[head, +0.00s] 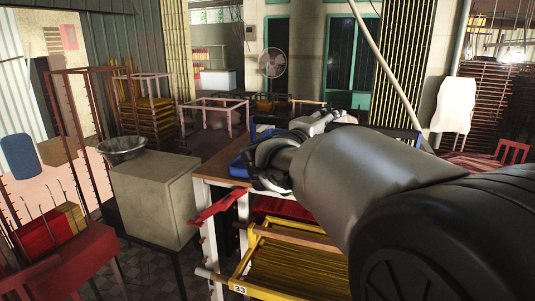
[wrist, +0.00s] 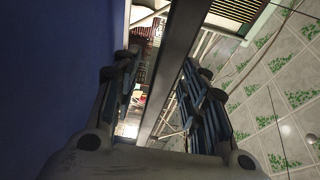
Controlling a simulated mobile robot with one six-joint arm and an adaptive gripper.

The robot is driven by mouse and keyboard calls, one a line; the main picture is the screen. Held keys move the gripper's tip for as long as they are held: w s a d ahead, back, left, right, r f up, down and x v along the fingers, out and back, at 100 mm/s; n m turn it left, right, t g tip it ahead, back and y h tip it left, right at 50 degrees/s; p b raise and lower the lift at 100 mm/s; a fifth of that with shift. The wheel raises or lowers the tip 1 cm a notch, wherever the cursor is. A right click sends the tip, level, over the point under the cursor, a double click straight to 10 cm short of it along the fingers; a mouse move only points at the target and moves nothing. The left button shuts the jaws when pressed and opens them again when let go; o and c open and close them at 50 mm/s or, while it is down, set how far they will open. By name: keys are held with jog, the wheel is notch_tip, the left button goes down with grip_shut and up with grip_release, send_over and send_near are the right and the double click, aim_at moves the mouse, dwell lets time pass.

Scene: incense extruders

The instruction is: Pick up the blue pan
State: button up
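The blue pan (head: 240,166) sits on the table in the head view, partly hidden behind my arm and gripper. More blue shows behind the gripper and to the right of my arm. In the wrist view a broad, dark blue surface (wrist: 55,70), probably the pan, fills the left side, close to the left finger. My gripper (wrist: 158,68) is open, its two fingers apart. A dark grey straight strip runs through the gap between them; I cannot tell whether it is the pan's edge. My gripper (head: 325,118) lies over the pan area in the head view. Contact cannot be seen.
The table (head: 208,178) has a red bar at its front left corner. A yellow frame with incense sticks (head: 300,262) stands below it. A grey box (head: 155,195) and metal bowl (head: 122,149) are to the left. Racks and a fan (head: 272,63) stand behind.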

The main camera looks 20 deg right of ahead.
jog(key=shift+s, duration=0.1)
jog(key=shift+c, duration=0.4)
grip_shut()
jog(key=shift+r, duration=0.15)
